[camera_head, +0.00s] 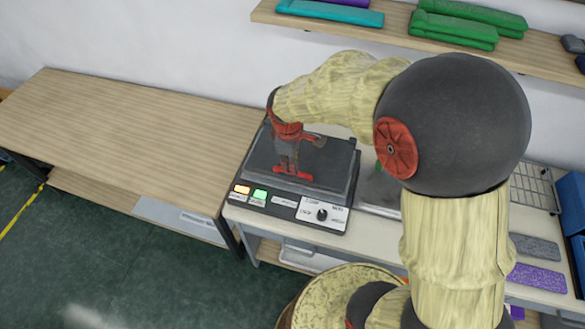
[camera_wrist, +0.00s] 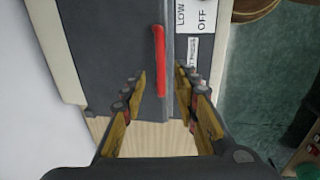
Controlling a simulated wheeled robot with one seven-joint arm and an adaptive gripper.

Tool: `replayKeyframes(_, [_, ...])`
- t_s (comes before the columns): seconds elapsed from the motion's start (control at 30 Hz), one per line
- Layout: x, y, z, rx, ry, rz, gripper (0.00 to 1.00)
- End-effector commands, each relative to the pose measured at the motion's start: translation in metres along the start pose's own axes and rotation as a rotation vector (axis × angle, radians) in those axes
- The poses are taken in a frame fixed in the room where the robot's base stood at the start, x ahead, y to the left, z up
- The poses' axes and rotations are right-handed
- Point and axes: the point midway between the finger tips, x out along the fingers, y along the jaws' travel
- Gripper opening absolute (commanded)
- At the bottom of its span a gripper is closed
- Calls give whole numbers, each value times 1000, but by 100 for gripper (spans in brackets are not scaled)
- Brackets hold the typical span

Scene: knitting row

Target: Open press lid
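The press (camera_head: 338,184) is a flat dark machine on the work table, with its lid (camera_head: 335,158) lying down over the base. A red bar handle (camera_head: 303,175) runs along the lid's front edge. My gripper (camera_head: 288,166) is above the front of the lid, pointing down at the handle. In the wrist view the red handle (camera_wrist: 159,60) lies between the lines of the two spread fingers of my gripper (camera_wrist: 160,80). The fingers are open and empty. Whether they touch the lid cannot be told.
The press front has an orange button (camera_head: 242,190), a green button (camera_head: 260,194) and a knob (camera_head: 322,214). A bare wooden table (camera_head: 130,125) stands at left. A shelf (camera_head: 400,38) with folded cloths is above.

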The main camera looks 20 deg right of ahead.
Motion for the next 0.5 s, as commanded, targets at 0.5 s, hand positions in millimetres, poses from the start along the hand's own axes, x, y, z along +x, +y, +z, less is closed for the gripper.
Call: replayKeyframes(0.5, [62, -1, 1, 3, -1, -2, 30])
